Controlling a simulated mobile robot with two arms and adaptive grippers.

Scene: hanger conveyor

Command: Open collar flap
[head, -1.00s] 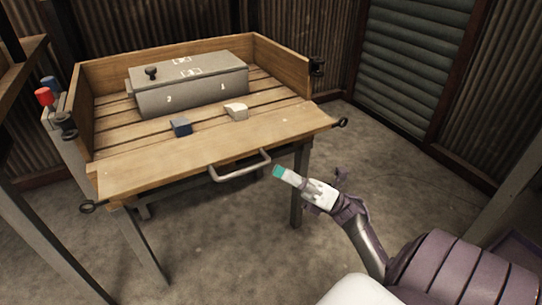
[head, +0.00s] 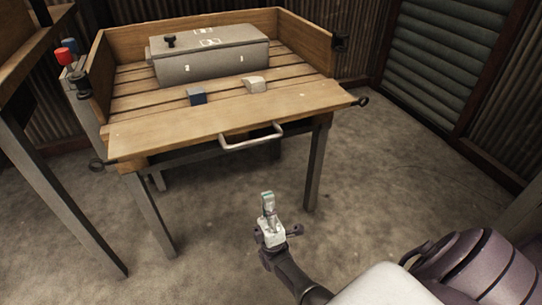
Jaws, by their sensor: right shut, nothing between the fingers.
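A wooden collar (head: 207,22) stands on the slatted table, with raised walls at the left and back. Its front board, the flap (head: 225,113), lies folded outward, roughly level, along the front. A grey metal handle (head: 252,138) sticks out from the flap's front edge. Dark ring-ended latches show near the flap's left (head: 96,165) and right (head: 360,101) ends. My right gripper (head: 267,199) is shut and empty, in front of and below the handle, apart from it. My left gripper is out of view.
On the slats are a grey lidded box (head: 212,64) with a black knob, a dark blue block (head: 197,96) and a whitish block (head: 254,84). Red (head: 66,56) and blue (head: 67,43) pieces stand at left. Table legs flank the gripper's area; the floor (head: 400,170) at right is clear.

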